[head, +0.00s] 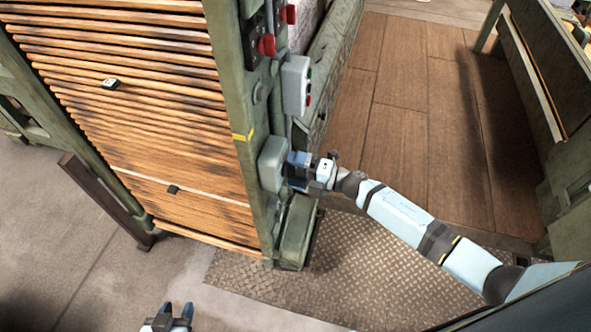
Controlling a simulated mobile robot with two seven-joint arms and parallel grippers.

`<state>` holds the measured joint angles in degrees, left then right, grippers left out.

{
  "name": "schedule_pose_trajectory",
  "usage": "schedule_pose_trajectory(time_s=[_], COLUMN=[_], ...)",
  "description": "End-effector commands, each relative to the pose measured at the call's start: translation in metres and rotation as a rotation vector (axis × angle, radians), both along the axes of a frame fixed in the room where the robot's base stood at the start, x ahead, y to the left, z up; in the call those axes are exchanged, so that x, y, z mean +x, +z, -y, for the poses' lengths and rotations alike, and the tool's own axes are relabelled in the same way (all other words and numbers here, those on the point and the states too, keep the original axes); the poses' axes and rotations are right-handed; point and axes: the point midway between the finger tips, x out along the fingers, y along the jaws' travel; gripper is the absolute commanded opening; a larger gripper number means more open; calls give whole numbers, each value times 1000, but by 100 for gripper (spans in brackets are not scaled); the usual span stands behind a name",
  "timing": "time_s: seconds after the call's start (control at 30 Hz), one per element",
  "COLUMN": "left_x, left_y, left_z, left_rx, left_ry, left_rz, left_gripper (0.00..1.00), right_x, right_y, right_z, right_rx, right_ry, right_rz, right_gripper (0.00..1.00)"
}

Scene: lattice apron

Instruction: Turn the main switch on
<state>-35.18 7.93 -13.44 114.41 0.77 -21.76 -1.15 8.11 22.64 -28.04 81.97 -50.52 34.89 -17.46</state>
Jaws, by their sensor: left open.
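A green post carries several controls, and I cannot tell for sure which is the main switch. A red knob (266,45) sits on a dark plate near the top, with a second red knob (289,14) to its right. Below is a light grey box (294,84) with green and red buttons. Lower still is a grey-green box (271,164). My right gripper (292,171) is at this lower box's right side, its two fingers apart; whether they touch or hold something is hidden. My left gripper (168,314) is open and empty at the bottom edge, over the floor.
A wooden slatted panel (130,90) fills the left of the post. A green block (297,232) stands at the post's foot. A textured metal plate (370,280) and wooden floor (420,90) lie to the right. A green bench-like frame (545,75) stands at far right.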

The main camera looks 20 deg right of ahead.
Motion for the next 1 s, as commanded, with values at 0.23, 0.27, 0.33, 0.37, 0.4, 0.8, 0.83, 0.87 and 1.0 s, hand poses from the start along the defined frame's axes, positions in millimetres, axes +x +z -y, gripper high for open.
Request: schedule_pose_trajectory(time_s=[0.23,0.27,0.33,0.37,0.4,0.8,0.83,0.87,1.0], left_x=[0,0,0,0,0,0,0,0,1], left_y=[1,1,0,-1,-2,-13,-13,-13,-13], left_z=[0,0,0,0,0,0,0,1,1], left_rx=[-1,-1,-1,-1,-1,-7,-7,-8,-10], left_ry=[0,0,1,1,1,4,4,5,5], left_rz=[2,2,1,1,0,-13,-13,-13,-16], left_gripper=[43,43,43,43,43,43,43,43,43], right_x=[0,-1,-4,-6,-9,-59,-62,-65,-74], right_y=[0,0,-1,-1,-2,-2,-2,-2,-1], right_z=[1,2,7,10,15,87,92,95,109], right_rx=[-1,-1,-2,-3,-3,-2,-2,-2,-2], right_ry=[0,0,-1,-1,-2,0,0,0,-1], right_rz=[2,2,1,1,1,-2,0,0,0], right_gripper=[100,100,100,100,100,100,100,100,100])
